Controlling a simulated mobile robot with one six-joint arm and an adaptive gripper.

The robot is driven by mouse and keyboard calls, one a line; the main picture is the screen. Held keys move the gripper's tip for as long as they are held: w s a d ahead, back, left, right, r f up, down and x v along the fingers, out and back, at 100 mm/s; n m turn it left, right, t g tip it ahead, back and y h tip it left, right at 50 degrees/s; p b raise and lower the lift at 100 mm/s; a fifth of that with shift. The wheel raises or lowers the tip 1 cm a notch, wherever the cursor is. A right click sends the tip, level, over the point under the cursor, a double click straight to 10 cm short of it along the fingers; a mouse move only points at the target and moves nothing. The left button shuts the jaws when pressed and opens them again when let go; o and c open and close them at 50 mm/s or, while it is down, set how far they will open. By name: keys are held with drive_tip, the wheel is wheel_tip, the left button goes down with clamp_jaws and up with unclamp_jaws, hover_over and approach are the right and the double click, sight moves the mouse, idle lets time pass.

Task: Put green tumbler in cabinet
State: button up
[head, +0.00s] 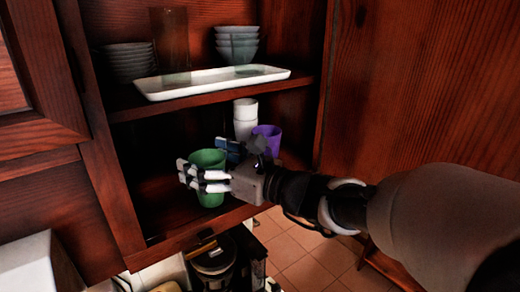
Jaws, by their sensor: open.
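The green tumbler (207,159) stands upright on the lower shelf of the open cabinet (130,178), near its front edge. My gripper (193,178) reaches in from the right, with its white-tipped fingers in front of and around the tumbler's near side. The fingers are open. I cannot tell whether they touch the tumbler. Part of the tumbler's middle is hidden behind the fingers.
A purple cup (270,138) and stacked white cups (245,118) stand behind my gripper. The upper shelf holds a white tray (212,82), grey bowls (238,42) and dark bowls (126,62). The lower shelf's left is clear. A coffee maker (213,258) stands below.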

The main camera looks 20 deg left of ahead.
drive_tip(key=shift+r, duration=0.3)
drive_tip(key=b+v, duration=0.2)
drive_tip(key=v, duration=1)
drive_tip(key=s+d+f+n+g+h, duration=0.3)
drive_tip(key=s+d+f+n+h, duration=0.45)
drive_tip(key=s+f+n, duration=0.45)
drive_tip(key=s+d+f+n+t+h, duration=0.1)
drive_tip(key=s+d+f+n+h, duration=0.1)
drive_tip(key=d, duration=0.4)
drive_tip(key=s+d+f+n+h, duration=0.2)
drive_tip(key=d+n+h, duration=0.2)
drive_tip(key=d, duration=0.2)
drive_tip(key=s+d+f+n+t+h, duration=0.1)
drive_tip(key=d+f+n+h, duration=0.1)
drive_tip(key=d, duration=0.5)
drive_tip(key=shift+s+f+n+t+h, duration=0.35)
drive_tip(key=shift+n+h, duration=0.25)
drive_tip(key=shift+h, duration=0.35)
drive_tip(key=shift+d, duration=0.1)
